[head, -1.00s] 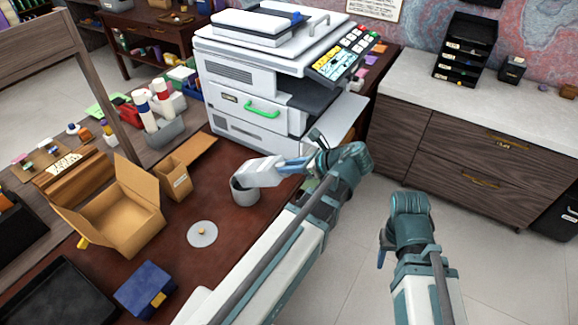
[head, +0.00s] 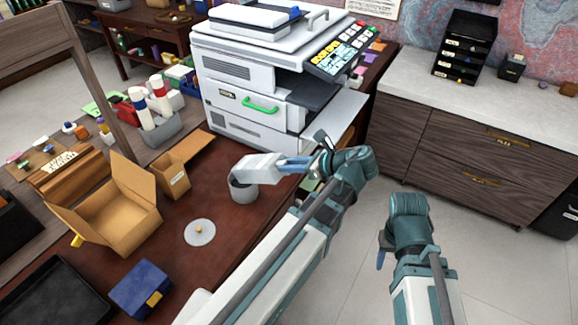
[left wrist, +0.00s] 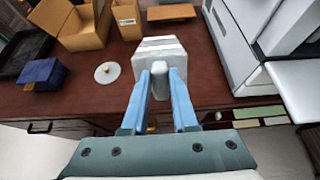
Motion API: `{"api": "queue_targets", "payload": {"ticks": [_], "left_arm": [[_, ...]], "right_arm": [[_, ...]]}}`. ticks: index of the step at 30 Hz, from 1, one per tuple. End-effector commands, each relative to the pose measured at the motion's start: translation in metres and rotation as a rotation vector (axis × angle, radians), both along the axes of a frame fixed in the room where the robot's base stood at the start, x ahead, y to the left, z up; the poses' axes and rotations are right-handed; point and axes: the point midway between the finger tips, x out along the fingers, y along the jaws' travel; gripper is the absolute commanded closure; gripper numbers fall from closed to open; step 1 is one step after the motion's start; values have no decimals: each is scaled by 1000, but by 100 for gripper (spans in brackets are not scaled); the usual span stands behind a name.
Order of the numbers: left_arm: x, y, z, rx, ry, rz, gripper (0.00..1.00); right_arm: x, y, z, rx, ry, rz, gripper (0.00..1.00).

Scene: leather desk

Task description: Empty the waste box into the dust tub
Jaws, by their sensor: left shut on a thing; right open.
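The waste box (head: 257,167) is a small white box. My left gripper (head: 290,166) is shut on it, and the blue fingers also show either side of its near end in the left wrist view (left wrist: 160,75). The box's far end is over the dust tub (head: 244,190), a grey round tub on the brown desk. The box tilts down at that end; its opening and contents are hidden. In the left wrist view the box (left wrist: 158,50) hides the tub. My right gripper (head: 381,259) hangs open and empty at right, over the floor, partly hidden by its wrist.
A grey disc lid (head: 200,232) with a yellow knob lies near the tub. An open cardboard box (head: 118,215), a small carton (head: 174,182) and a blue box (head: 141,288) stand left. A white printer (head: 255,85) with a green handle stands behind.

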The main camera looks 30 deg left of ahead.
Motion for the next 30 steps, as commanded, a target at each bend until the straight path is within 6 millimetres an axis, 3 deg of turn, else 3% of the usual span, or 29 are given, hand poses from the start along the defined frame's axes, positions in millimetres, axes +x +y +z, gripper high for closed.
{"api": "queue_targets", "payload": {"ticks": [30], "left_arm": [[-1,-12,-16,126,-11,-1,100]], "right_arm": [[0,0,-41,0,0,0,50]]}}
